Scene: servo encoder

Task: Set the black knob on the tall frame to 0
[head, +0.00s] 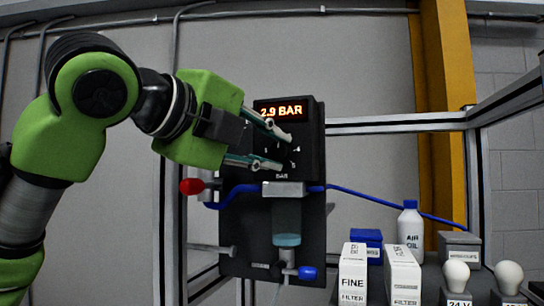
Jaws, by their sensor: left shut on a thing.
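The tall frame (169,235) of grey metal bars carries a black panel unit (306,118). Its lit orange display (281,110) reads 2.9 BAR. Small white marks and the word BAR are on the panel below the display. My left gripper (284,152) reaches in from the left, with one finger above the other at the panel face. It is shut on the black knob, which is hard to make out against the black panel between the fingertips. The knob's pointer cannot be read. My right gripper is not in view.
Below the knob are a clear bowl (287,218), blue hoses and a blue valve handle (307,273). A red knob (192,186) sticks out at left. Filter boxes (353,275), an oil bottle (411,228) and white bulbs (457,275) stand at lower right.

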